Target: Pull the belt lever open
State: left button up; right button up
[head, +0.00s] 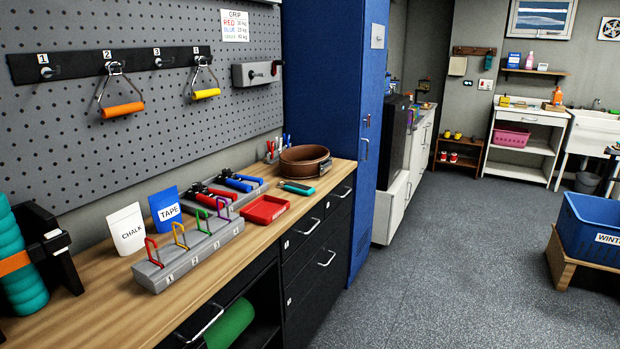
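A brown coiled belt (303,153) stands on the wooden counter's far right part in the head view. A small dark buckle piece (325,166) shows on its front right side, and it seems to be the belt's lever. It is too small to tell whether the lever is flat or raised. Neither of my grippers is in view, and nothing touches the belt.
A teal-and-black tool (297,188) and a red tray (264,209) lie close in front of the belt. Hand grips (238,181) and a grey rack of coloured loops (190,250) stand left. A tall blue locker (335,100) rises behind.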

aim_at(327, 165)
jog(key=i+l, duration=0.75)
jog(key=i, duration=0.2)
jog(key=i+l+z, duration=0.15)
jog(key=i+l, duration=0.2)
jog(key=i, duration=0.15)
jog(key=i+l, duration=0.25)
jog(key=i, duration=0.3)
jog(key=i+l+z, duration=0.1)
jog(key=i+l, duration=0.15)
jog(key=i, duration=0.25)
